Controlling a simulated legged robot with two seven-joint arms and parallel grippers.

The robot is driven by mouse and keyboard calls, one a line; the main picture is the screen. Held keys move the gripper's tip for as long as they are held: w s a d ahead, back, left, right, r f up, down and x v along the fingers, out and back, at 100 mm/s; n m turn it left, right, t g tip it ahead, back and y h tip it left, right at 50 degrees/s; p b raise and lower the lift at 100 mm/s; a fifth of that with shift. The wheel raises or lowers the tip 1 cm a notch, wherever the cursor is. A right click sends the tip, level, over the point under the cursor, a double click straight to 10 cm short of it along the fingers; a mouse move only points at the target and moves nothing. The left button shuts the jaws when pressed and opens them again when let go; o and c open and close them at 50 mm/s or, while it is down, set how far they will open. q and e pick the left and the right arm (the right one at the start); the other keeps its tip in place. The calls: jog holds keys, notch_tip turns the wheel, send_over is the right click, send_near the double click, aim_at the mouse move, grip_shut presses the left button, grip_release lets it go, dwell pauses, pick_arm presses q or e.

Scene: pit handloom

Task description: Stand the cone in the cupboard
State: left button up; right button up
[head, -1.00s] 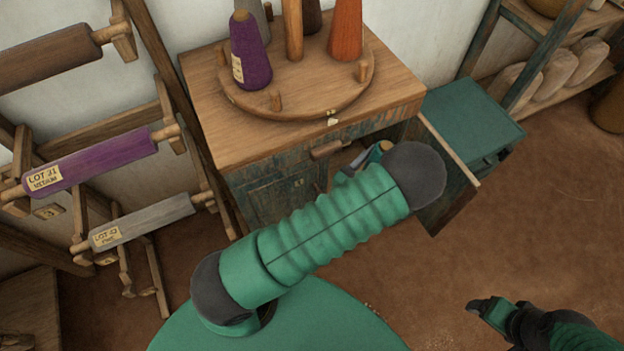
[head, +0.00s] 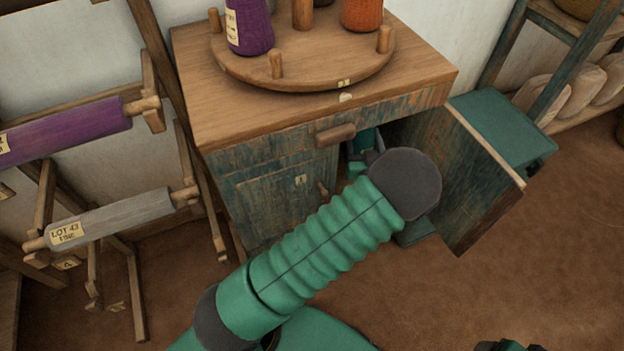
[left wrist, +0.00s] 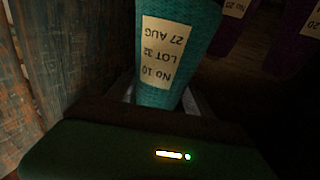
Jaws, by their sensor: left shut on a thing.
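The teal cone (left wrist: 190,15) fills the middle of the left wrist view, with a pale label reading No 10, LOT 32, 27 AUG upside down. My left gripper (left wrist: 165,98) is shut on it. In the head view the arm reaches into the open right side of the cupboard (head: 265,205), where a bit of teal (head: 363,142) shows behind the gripper. I cannot tell whether the cone's base touches a shelf. A sliver of my right arm's end (head: 510,346) shows at the bottom edge; its jaws cannot be made out.
The cupboard door (head: 470,180) stands open to the right. Dark purple cones (left wrist: 236,25) with labels stand inside, right of the held cone. A weathered wooden panel (left wrist: 50,60) is close on the left. A turntable (head: 310,75) with cones is on top. Yarn rollers (head: 70,130) stand left.

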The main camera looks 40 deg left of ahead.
pick_arm(q)
jog(key=shift+g+y, duration=0.3)
jog(key=f+b, duration=0.1)
jog(key=f, duration=0.2)
jog(key=f+b, duration=0.2)
jog(key=f, duration=0.2)
jog(key=f+b, duration=0.2)
jog(key=f, duration=0.1)
jog(key=shift+a+f, duration=0.15)
jog(key=shift+a, duration=0.2)
jog(key=o, duration=1.6)
